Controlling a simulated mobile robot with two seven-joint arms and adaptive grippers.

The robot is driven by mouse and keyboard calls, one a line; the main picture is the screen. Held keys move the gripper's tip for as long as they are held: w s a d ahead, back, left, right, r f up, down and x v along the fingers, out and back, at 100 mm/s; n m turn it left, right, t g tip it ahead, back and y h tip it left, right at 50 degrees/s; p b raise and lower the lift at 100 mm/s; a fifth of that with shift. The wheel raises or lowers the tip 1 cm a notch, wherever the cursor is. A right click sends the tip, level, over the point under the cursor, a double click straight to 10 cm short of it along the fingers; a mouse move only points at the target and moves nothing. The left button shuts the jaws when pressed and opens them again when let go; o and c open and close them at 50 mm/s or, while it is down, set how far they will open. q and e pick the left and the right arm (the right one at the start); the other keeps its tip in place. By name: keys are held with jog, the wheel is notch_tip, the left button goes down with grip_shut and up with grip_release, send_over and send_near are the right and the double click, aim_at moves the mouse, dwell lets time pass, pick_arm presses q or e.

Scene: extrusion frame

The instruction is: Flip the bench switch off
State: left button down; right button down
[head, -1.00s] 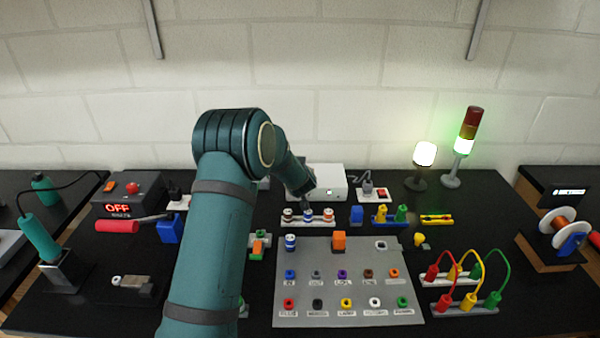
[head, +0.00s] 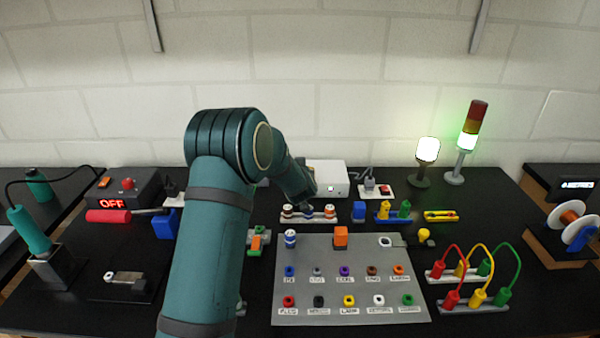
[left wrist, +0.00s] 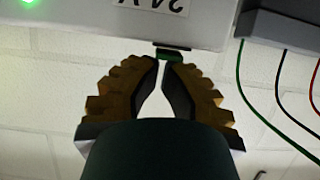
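A white box (head: 331,173) with a small green light on its front stands at the back centre in the head view. In the left wrist view, the box (left wrist: 75,18) fills the top, with an upside-down label and a glowing green light. A small dark-green piece in a black mount (left wrist: 172,54), possibly the bench switch, sits at its edge. My left gripper (left wrist: 162,62) has its fingertips almost together right at this piece; I cannot tell whether they touch it. In the head view, my left gripper (head: 304,200) is partly hidden by its own wrist. My right gripper is not in view.
A rack of striped pieces (head: 309,217) stands just below my left gripper. A white plate with a red switch (head: 385,190) and a plug is right of the box. A lit lamp (head: 428,150) and a signal tower (head: 468,140) stand behind. A grey board (head: 350,300) lies in front.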

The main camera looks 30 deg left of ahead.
pick_arm(q)
jog(key=shift+s+d+f, duration=0.2)
jog(key=shift+s+f, duration=0.05)
jog(key=shift+f, duration=0.25)
jog(key=shift+w, duration=0.1)
jog(key=shift+w+a+r+p, duration=0.35)
jog(key=shift+w+a+r, duration=0.1)
jog(key=shift+w, duration=0.2)
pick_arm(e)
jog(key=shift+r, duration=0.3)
